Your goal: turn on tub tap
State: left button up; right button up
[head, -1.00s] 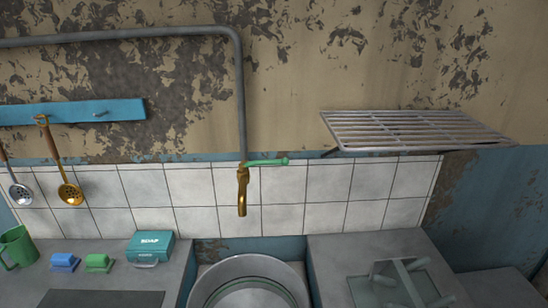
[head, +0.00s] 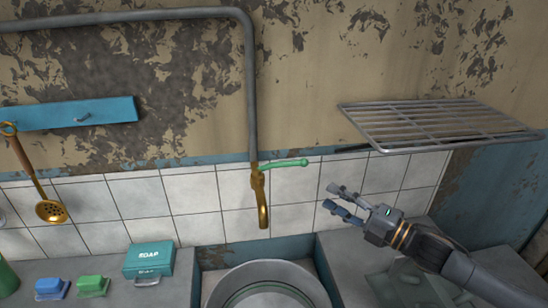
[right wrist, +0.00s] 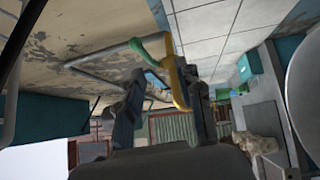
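The tub tap (head: 262,200) is a brass spout on the end of a grey wall pipe. Its green handle (head: 290,163) points right, roughly level. The metal tub (head: 215,298) stands below the spout. My right gripper (head: 331,197) is to the right of the tap and a little lower than the handle, open and empty, fingers pointing left towards the tap. In the right wrist view the brass tap (right wrist: 178,82) and green handle (right wrist: 138,48) show beyond the spread fingers (right wrist: 166,95), with no clear contact. My left gripper is not in view.
A wire rack (head: 440,125) juts from the wall above my right arm. A teal soap box (head: 148,260), a blue item (head: 50,288) and a green item (head: 92,286) sit on the left counter. A ladle (head: 48,208) hangs at left. The space between gripper and tap looks clear.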

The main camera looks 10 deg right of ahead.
aim_at(292, 164)
jog(key=w+a+r+p, duration=0.1)
jog(key=w+a, duration=0.1)
jog(key=w+a+r+n+y+p, duration=0.1)
jog(key=w+a+r+p, duration=0.1)
jog(key=w+a, duration=0.1)
jog(key=w+a+r+n+p, duration=0.1)
jog(key=w+a+r+p, duration=0.1)
jog(key=w, duration=0.1)
jog(key=shift+w+a+g, duration=0.2)
jog(key=shift+a+g, duration=0.1)
jog(key=shift+a, duration=0.05)
jog(key=shift+w+a+f+p, duration=0.1)
jog(key=shift+w+a+p, duration=0.3)
jog(key=shift+w+a, duration=0.1)
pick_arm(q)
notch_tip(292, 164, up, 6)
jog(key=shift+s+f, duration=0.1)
pick_arm(e)
grip_shut()
